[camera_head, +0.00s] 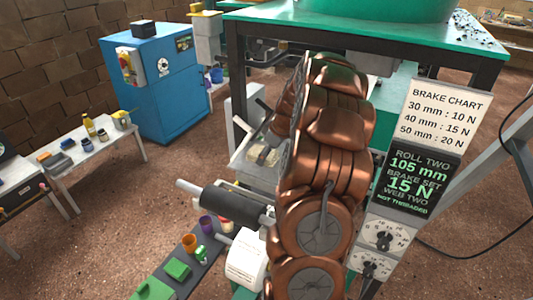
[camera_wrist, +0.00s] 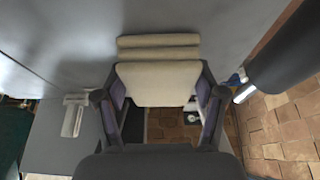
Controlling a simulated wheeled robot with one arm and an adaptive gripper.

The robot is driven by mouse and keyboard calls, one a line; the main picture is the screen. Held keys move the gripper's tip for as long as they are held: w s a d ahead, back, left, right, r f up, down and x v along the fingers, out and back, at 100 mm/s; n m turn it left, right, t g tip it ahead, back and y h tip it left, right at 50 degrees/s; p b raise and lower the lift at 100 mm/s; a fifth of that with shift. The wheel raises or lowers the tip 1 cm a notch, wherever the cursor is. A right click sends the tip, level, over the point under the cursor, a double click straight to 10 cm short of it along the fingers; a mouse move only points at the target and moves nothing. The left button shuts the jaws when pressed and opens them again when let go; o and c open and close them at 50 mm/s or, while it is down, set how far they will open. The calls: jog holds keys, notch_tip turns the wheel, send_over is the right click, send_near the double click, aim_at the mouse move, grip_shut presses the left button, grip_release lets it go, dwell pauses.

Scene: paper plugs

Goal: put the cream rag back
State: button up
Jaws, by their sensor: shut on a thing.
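The cream rag (camera_wrist: 158,85) is a folded pad that spans the space between the two fingers of my gripper (camera_wrist: 159,95) in the wrist view. My gripper is shut on it. Two more cream folds show just beyond, against a grey surface (camera_wrist: 230,25); I cannot tell whether the rag touches that surface. In the head view a small cream patch (camera_head: 263,154) shows left of my copper-coloured arm, near a pale grey machine part. My arm hides most of that area.
A black roller (camera_head: 233,205) on a shaft lies below; it also shows in the wrist view (camera_wrist: 285,50). A white paper roll (camera_head: 245,260) and a strip with coloured cups (camera_head: 207,225) are near it. A brake chart (camera_head: 446,115) stands at right.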

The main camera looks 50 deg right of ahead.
jog(key=shift+f, duration=0.15)
jog(key=o, duration=1.2)
jog(key=shift+r, duration=0.3)
jog(key=b+v, duration=0.4)
jog(key=v, duration=0.8)
jog(key=shift+d+f, duration=0.1)
jog(key=shift+f, duration=0.05)
